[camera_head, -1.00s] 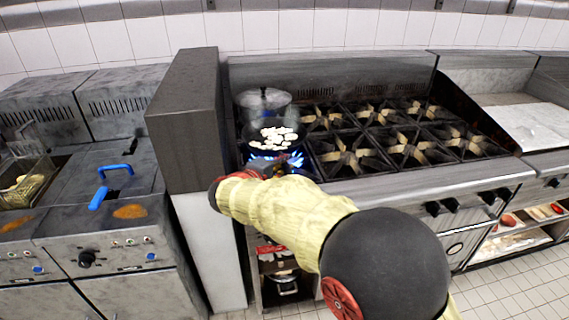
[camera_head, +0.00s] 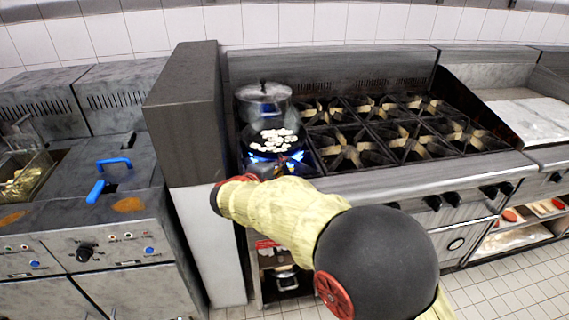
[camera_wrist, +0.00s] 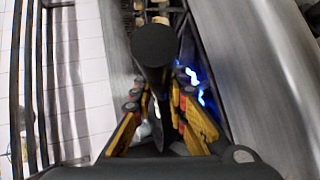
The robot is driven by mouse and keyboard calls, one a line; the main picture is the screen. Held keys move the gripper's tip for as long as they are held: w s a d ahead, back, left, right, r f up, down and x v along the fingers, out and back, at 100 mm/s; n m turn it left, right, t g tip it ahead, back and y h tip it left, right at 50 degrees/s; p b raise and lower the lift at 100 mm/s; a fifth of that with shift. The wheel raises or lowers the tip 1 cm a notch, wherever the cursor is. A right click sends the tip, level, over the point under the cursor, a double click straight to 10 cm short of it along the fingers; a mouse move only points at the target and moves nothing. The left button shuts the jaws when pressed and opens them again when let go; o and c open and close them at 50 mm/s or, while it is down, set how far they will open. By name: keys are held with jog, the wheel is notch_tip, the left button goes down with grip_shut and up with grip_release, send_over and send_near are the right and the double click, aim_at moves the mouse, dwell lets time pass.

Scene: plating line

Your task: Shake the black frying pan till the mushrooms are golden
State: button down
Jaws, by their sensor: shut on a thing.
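The black frying pan (camera_head: 249,142) is over the blue flame (camera_head: 262,158) of the front left burner. Pale, whitish mushroom slices (camera_head: 272,139) are in it; I see no golden colour on them. In the wrist view my gripper (camera_wrist: 158,95) has its yellow fingers on both sides of a black handle (camera_wrist: 155,45), shut on it. In the head view my arm hides most of the gripper and handle. Blue flame also shows in the wrist view (camera_wrist: 195,78). I cannot tell whether the pan touches the grate.
A lidded metal pot (camera_head: 263,101) stands right behind the pan. A tall dark-topped partition (camera_head: 183,115) is close on the left, with fryers (camera_head: 85,190) beyond it. The burners to the right (camera_head: 385,130) are empty.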

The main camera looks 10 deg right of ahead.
jog(key=shift+f, duration=1.4)
dwell(3.4)
dwell(1.6)
jog(key=s, duration=0.4)
jog(key=shift+w+r, duration=0.1)
jog(key=shift+r, duration=0.05)
jog(key=shift+w+f, duration=0.2)
jog(key=shift+w, duration=0.85)
jog(key=shift+w+f, duration=0.2)
jog(key=shift+w, duration=0.85)
jog(key=shift+s+r, duration=0.25)
jog(key=shift+s, duration=0.05)
jog(key=shift+w+f, duration=0.1)
jog(key=shift+w, duration=0.05)
